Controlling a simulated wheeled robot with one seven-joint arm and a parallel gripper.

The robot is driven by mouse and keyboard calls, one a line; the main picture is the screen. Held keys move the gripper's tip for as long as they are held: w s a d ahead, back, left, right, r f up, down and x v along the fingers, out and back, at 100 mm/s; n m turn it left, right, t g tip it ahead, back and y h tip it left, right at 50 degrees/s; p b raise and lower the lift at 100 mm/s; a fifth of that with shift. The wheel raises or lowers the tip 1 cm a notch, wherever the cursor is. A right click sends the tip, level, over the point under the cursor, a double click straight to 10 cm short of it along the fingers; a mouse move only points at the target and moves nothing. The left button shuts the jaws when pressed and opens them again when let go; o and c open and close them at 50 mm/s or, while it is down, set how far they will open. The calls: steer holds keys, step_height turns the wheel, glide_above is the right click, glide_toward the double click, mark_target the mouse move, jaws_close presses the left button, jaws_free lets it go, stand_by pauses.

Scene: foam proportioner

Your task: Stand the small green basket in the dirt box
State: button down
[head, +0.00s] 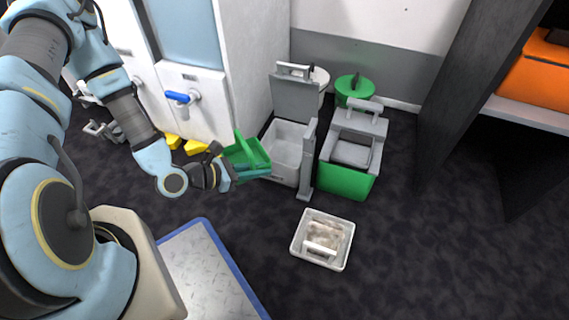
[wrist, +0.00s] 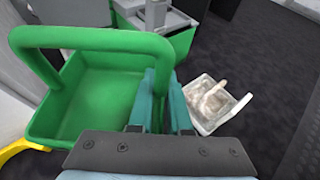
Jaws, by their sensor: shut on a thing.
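A white box with brownish, dirt-like contents (head: 297,247) stands on the floor to the right and nearer. It also shows right of the fingers in the wrist view (wrist: 241,108). The name "dirt box" fits it best.
A grey bin with a raised lid (head: 285,165) and a green bin with a grey top (head: 345,183) stand behind the white box. A blue-edged metal plate (head: 205,265) lies at the front left. Dark floor right of the white box is clear.

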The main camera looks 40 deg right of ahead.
steer(key=s+d+f+g, duration=0.1)
steer(key=s+d, duration=0.2)
steer(key=w+d+b, duration=0.7)
steer(key=w+d, duration=0.2)
steer(key=d, duration=0.6)
step_height(320, 180, down, 7)
steer(key=w+b, duration=0.1)
steer(key=b, duration=0.4)
steer(key=shift+d+m, duration=0.3)
steer(key=shift+m, duration=0.1)
steer(key=shift+r, duration=0.1)
steer(key=shift+f, duration=0.25)
steer(key=c, duration=0.9)
jaws_free()
steer(key=shift+o, duration=0.2)
steer(key=shift+r, duration=0.1)
